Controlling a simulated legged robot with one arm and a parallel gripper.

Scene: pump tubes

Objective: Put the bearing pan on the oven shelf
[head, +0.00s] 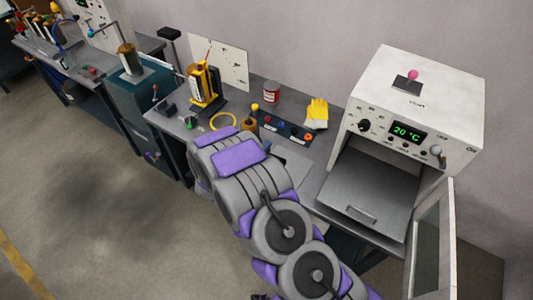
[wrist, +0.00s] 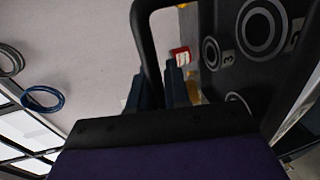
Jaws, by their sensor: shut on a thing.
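My gripper (wrist: 168,88) has dark fingers shut on this handle; the exact contact is partly hidden. In the head view my arm hides the gripper and pan. The white oven (head: 425,95) stands at right with its glass door (head: 433,240) open. Its grey shelf (head: 375,185) has a front handle and looks empty. The display reads 20 °C.
The bench holds a red can (head: 271,92), yellow gloves (head: 317,114), a dark strip with coloured knobs (head: 288,128), a yellow ring (head: 223,121) and a yellow device (head: 204,86). The open door stands out at the oven's right. Floor at left is clear.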

